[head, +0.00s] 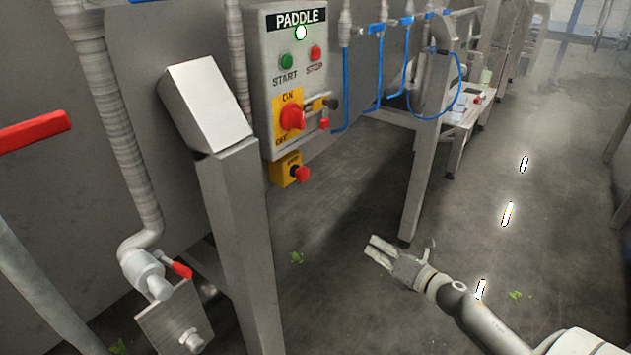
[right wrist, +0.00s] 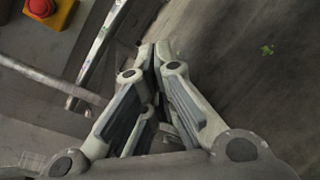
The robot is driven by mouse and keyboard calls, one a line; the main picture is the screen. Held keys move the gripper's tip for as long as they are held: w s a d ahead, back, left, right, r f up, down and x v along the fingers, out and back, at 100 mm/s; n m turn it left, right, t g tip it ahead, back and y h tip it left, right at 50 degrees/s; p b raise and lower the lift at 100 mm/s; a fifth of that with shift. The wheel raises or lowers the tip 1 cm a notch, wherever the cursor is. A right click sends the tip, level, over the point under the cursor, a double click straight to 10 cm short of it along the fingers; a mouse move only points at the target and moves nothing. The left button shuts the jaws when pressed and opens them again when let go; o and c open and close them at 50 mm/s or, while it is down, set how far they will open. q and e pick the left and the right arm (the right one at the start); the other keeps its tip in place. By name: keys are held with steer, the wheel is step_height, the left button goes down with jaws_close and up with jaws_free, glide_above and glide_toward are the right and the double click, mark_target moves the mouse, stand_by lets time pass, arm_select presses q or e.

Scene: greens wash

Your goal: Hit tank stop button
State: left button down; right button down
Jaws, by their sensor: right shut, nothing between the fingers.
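A grey control box labelled PADDLE (head: 263,67) is mounted on the tank side in the head view. It has a green START button (head: 286,61) and a red STOP button (head: 316,53). Below them is a red rotary switch on a yellow plate (head: 292,117). Under the box sits a red mushroom button on a yellow housing (head: 301,174); it also shows at the top left of the right wrist view (right wrist: 41,7). My right gripper (head: 372,248) is shut and empty, below and to the right of the box, apart from it. My left gripper is not in view.
A steel post with a slanted top (head: 243,240) stands left of the box. A table leg (head: 423,165) stands behind my right gripper. Blue hoses (head: 379,75) hang at the back. The floor to the right is open, with scattered leaf bits (head: 515,295).

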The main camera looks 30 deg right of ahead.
steer(key=a+r+n+y, duration=0.2)
steer(key=r+n, duration=0.3)
steer(key=r, duration=0.2)
steer(key=w+a+r+n+y, duration=0.1)
steer(key=a+r+n+y, duration=0.1)
steer(key=r+n, duration=0.4)
step_height(320, 180, up, 2)
steer(key=shift+a+y+p, duration=0.3)
steer(key=shift+a+p, duration=0.05)
steer(key=shift+a, duration=0.05)
steer(key=p, duration=0.5)
glide_toward(305, 175)
steer(key=w+a+f, duration=0.2)
steer(key=w, duration=0.5)
steer(key=shift+a+f, duration=0.1)
steer(key=shift+a, duration=0.1)
